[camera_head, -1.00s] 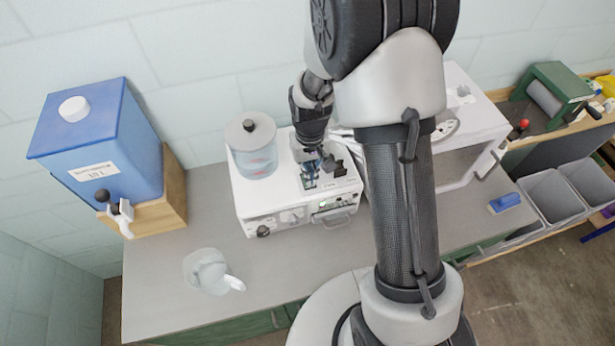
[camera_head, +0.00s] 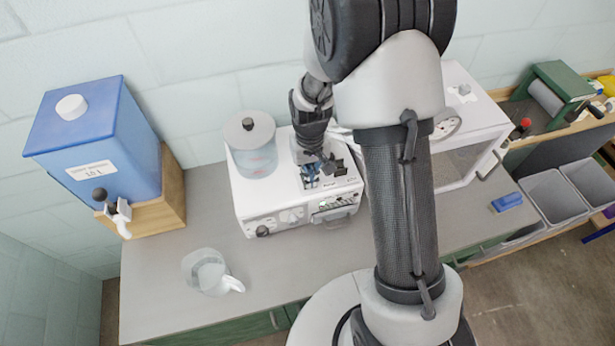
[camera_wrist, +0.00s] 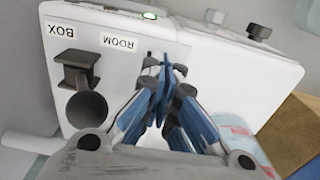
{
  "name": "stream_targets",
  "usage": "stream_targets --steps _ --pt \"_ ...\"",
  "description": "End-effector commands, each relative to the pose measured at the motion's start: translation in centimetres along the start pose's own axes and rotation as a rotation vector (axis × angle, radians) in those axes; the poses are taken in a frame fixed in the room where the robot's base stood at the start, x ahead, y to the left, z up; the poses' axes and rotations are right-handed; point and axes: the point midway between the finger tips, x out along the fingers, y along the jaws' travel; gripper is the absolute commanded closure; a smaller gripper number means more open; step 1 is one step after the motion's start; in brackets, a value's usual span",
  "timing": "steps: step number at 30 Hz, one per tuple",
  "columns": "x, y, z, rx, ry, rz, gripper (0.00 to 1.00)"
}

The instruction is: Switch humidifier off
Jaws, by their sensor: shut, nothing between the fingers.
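The humidifier (camera_head: 245,200) is a white box on the grey bench, with a clear round tank (camera_head: 252,150) on its top left. Its front face has a dark knob (camera_head: 263,230) and a handle. My gripper (camera_head: 316,178) is over the right part of its top. In the wrist view my gripper (camera_wrist: 172,78) is shut and empty, its blue-padded fingers pointing at the white casing (camera_wrist: 215,75).
A blue water container (camera_head: 100,135) with a tap stands on a wooden block at left. A clear jug (camera_head: 207,270) is on the bench front. A white machine with a dial (camera_head: 446,126) stands at right, near a blue brush (camera_head: 507,202) and grey bins (camera_head: 555,195).

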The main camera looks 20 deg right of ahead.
Motion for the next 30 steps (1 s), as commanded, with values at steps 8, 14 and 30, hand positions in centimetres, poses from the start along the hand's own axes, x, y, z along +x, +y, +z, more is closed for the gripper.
stream_targets --steps 8,14,30 --pt "0.5 0.0 0.0 0.000 0.000 0.000 1.00" --pt "0.8 0.0 0.0 0.000 0.000 0.000 1.00" --pt "-2.2 0.0 0.0 0.000 0.000 0.000 1.00"
